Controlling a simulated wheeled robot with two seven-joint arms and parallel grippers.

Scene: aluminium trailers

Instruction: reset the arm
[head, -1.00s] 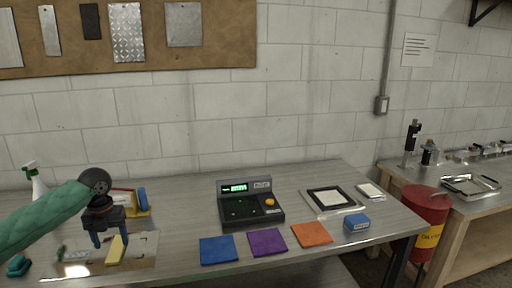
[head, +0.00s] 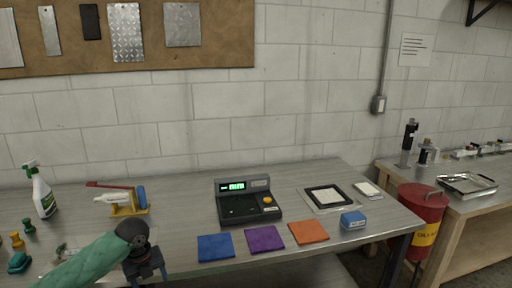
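My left arm in a green sleeve comes in from the lower left. Its gripper (head: 148,274) is low over the front edge of the metal table (head: 185,200), left of the blue cloth (head: 216,248). The two fingers look spread apart, with nothing visible between them; their tips are near the bottom of the picture. The arm and gripper hide part of the table's front left. My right gripper is out of the picture.
A black scale (head: 248,205) stands mid-table, behind purple (head: 264,239) and orange (head: 309,232) cloths. A blue box (head: 353,220) and framed pad (head: 330,197) lie right. A spray bottle (head: 43,195) and yellow stand (head: 130,207) are left. A red drum (head: 422,212) stands beyond the table.

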